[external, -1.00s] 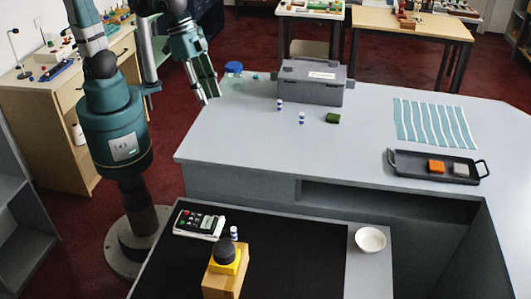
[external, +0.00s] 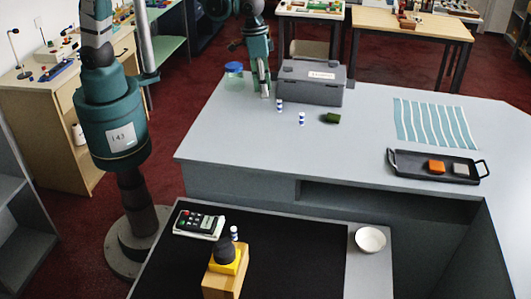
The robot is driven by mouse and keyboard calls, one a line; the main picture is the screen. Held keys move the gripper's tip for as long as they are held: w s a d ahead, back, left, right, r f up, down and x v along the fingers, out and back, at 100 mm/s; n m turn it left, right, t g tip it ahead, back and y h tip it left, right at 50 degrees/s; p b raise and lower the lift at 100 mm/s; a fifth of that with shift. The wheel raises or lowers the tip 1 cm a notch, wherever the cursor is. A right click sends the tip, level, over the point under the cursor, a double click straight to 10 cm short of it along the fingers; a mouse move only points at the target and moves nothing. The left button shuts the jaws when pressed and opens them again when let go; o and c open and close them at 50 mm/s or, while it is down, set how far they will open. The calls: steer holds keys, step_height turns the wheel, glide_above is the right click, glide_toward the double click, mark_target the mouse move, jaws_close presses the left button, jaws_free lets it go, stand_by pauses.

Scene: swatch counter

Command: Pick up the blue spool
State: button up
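Two small blue-and-white spools stand upright on the grey counter (external: 230,135): one spool (external: 279,105) in front of the grey box, and another spool (external: 301,118) a little to its right and nearer. A third similar spool (external: 234,233) stands on the lower black surface. My gripper (external: 265,95) points down just left of the first spool, close to the counter, with a small gap seen between them. The fingers overlap from this side, so their opening is hidden.
A grey lidded box (external: 312,84) stands right behind the spools. A blue-lidded jar (external: 234,75) is left of my gripper. A dark green block (external: 330,118) lies to the right. A black tray (external: 410,171) and a striped cloth (external: 435,123) are farther right.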

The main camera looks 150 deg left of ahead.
mark_target(279, 111)
steer(key=s+a+f+n, duration=0.1)
steer(key=s+a+f, duration=0.1)
steer(key=a, duration=0.2)
steer(key=s+a+f+n+p, duration=0.1)
steer(key=s+a+f, duration=0.1)
steer(key=a, duration=0.2)
steer(key=s+a+f+n+g+h+p, duration=0.1)
steer(key=s+a+f, duration=0.1)
steer(key=a, duration=0.2)
steer(key=shift+s+a+f, duration=0.2)
steer(key=shift+s+a, duration=0.05)
steer(key=shift+s, duration=0.05)
steer(key=shift+f+p, duration=0.3)
steer(key=shift+f, duration=1)
steer(key=shift+f, duration=0.1)
steer(key=shift+s+f+p, duration=0.15)
steer(key=shift+f+p, duration=0.35)
steer(key=shift+f, duration=1.95)
